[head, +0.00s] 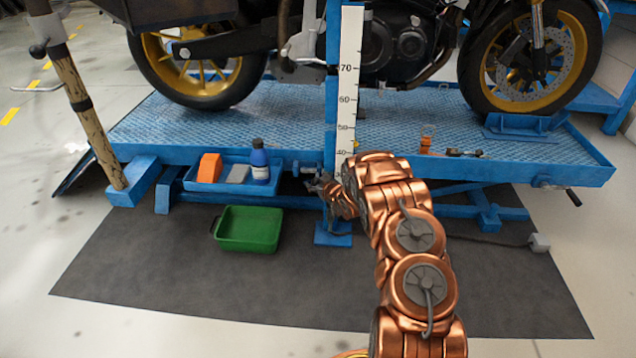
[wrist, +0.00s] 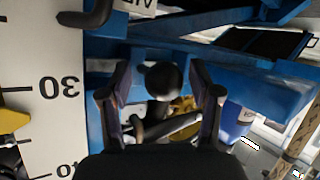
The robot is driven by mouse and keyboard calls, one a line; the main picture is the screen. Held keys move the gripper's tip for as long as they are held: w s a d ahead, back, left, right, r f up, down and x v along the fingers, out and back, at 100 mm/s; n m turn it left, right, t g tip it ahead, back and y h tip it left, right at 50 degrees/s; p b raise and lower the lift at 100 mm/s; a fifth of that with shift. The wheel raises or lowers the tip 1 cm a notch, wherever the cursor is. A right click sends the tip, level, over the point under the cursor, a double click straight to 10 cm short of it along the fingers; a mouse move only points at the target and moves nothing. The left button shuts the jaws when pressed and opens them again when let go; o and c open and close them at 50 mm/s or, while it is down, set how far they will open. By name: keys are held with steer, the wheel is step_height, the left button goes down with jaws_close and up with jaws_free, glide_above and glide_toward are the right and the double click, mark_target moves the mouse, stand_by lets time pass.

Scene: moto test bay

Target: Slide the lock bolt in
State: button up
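The lock bolt shows in the wrist view as a dark rod with a round black knob (wrist: 160,80) on a short stem. My gripper (wrist: 162,88) is open, with one finger on each side of the knob and a visible gap to each. The knob appears between the fingertips; its exact depth is hard to tell. A grey bar lies behind the stem. In the head view my gripper (head: 318,186) is at the blue post (head: 332,222), low beside the lift's edge. The bolt is too small there to make out how far it sits in.
A white scale (wrist: 40,110) stands close at the left in the wrist view, with a black handle (wrist: 98,14) above. A blue tray (head: 205,187) with a bottle (head: 260,162) is left of my gripper. A green bin (head: 247,229) stands on the floor mat.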

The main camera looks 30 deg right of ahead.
steer(key=v, duration=1.2)
stand_by(0.4)
stand_by(0.3)
stand_by(0.3)
